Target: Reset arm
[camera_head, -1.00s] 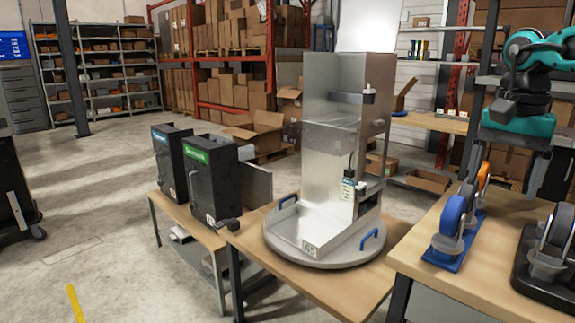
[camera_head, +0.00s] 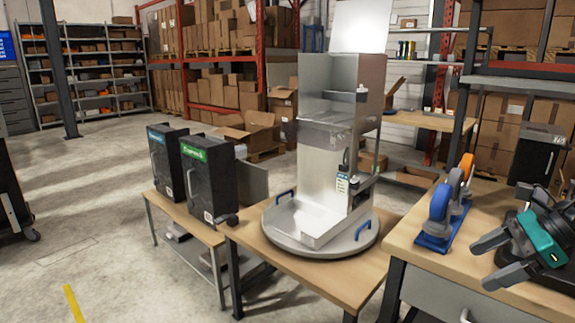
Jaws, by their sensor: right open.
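My right gripper (camera_head: 484,265) comes in at the right edge, over the right-hand wooden table (camera_head: 420,255). Its two grey fingers point left and are spread apart with nothing between them. The teal and black wrist behind them is cut off by the picture edge. The fingers are to the right of a blue and orange wheel-like dispenser (camera_head: 437,222) and look apart from it. My left gripper is not in view.
A metal stand (camera_head: 330,100) with a small bottle (camera_head: 343,185) sits on a round turntable (camera_head: 290,243) at the centre. Two black boxes (camera_head: 208,180) stand left of it. A black bin (camera_head: 538,155) is at the back right. Open floor lies left.

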